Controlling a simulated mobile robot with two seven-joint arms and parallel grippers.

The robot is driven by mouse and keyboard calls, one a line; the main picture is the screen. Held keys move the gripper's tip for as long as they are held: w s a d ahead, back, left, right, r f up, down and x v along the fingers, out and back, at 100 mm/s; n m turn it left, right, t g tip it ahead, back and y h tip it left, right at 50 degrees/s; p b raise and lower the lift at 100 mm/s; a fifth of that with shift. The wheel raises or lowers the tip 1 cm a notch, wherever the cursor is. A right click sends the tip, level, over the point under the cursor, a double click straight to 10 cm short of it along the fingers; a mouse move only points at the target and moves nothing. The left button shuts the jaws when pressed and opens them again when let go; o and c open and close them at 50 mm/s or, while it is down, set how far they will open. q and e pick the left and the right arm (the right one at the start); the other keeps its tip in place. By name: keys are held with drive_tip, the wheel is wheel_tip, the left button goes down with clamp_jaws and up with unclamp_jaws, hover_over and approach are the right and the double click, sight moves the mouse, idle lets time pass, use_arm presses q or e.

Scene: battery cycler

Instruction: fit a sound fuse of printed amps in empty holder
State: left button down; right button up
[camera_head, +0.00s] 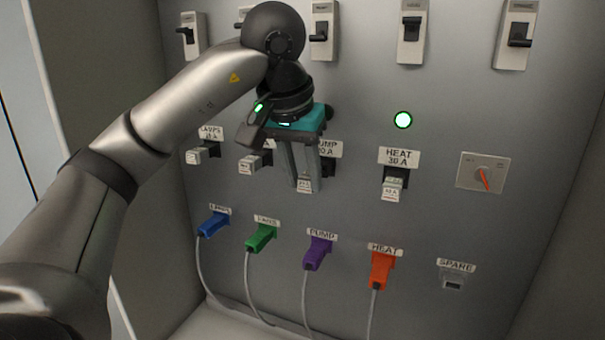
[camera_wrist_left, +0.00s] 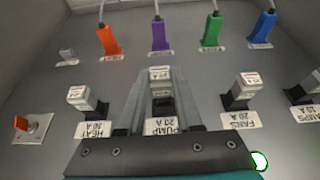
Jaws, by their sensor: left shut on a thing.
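My left gripper (camera_head: 304,182) is in front of the fuse holder labelled PUMP 20 A. It is shut on a pale fuse (camera_wrist_left: 160,75), which shows between the fingertips in both views. The fuse's print is too small to read surely. The dark pump holder (camera_wrist_left: 163,104) shows behind it in the wrist view, above the PUMP label (camera_wrist_left: 165,126). I cannot tell whether the fuse is seated or just clear of the holder. The heat fuse (camera_head: 392,189), fans fuse (camera_head: 248,164) and lamps fuse (camera_head: 197,156) sit in their holders. My right gripper is not in view.
Several lever switches run along the top, one being a switch (camera_head: 412,30). Below are a blue plug (camera_head: 212,225), green plug (camera_head: 261,238), purple plug (camera_head: 317,254), orange plug (camera_head: 381,270) and spare socket (camera_head: 453,281).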

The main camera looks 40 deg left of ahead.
use_arm(q)
drive_tip(key=shift+w+a, duration=0.15)
drive_tip(key=shift+w, duration=0.4)
idle(0.4)
drive_tip(key=shift+p, duration=0.45)
drive_tip(key=shift+w+a+p, duration=0.2)
drive_tip(key=shift+w+p, duration=0.25)
drive_tip(key=shift+w, duration=0.25)
idle(0.8)
drive_tip(key=c, duration=0.5)
unclamp_jaws()
drive_tip(key=shift+r, duration=0.1)
